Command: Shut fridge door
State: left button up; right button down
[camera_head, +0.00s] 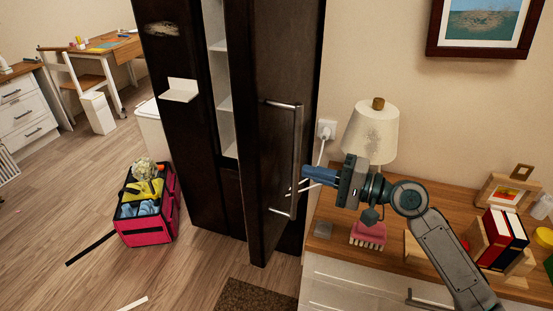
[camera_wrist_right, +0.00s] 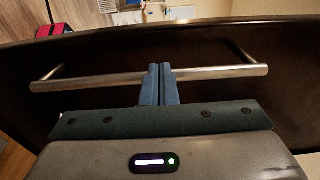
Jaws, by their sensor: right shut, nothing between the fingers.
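The dark fridge door (camera_head: 265,140) stands partly open in the head view, with white shelves (camera_head: 222,75) showing in the gap to its left. A metal bar handle (camera_head: 297,160) runs upright along the door. My right gripper (camera_head: 304,172) is shut and empty, its blue fingertips at the handle from the right. In the right wrist view the door (camera_wrist_right: 110,65) fills much of the picture. The handle (camera_wrist_right: 215,73) crosses it there, and the closed fingers (camera_wrist_right: 160,80) overlap the bar's middle. I cannot tell whether they touch it. My left gripper is out of view.
A wooden-topped cabinet (camera_head: 390,255) with a lamp (camera_head: 370,135), books (camera_head: 500,237) and a pink brush (camera_head: 368,234) stands right of the door. A pink bin (camera_head: 150,230) with cleaning things sits on the floor at left. A brown mat (camera_head: 255,297) lies in front.

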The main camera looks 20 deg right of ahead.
aim_at(295, 167)
jog(key=p+x, duration=0.1)
jog(key=x, duration=0.3)
jog(key=shift+w+a+r+p, duration=0.15)
jog(key=shift+w+a+p, duration=0.1)
jog(key=shift+p, duration=0.1)
jog(key=p+x, duration=0.1)
jog(key=x, duration=0.1)
jog(key=shift+w+a, duration=0.15)
jog(key=shift+a, duration=0.15)
jog(key=shift+w+a+p, duration=0.3)
jog(key=shift+w+a, duration=0.1)
jog(key=shift+a, duration=0.1)
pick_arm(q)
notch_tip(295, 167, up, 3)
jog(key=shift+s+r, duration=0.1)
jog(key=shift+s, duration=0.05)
pick_arm(e)
jog(key=shift+w+a, duration=0.1)
jog(key=shift+a, duration=0.05)
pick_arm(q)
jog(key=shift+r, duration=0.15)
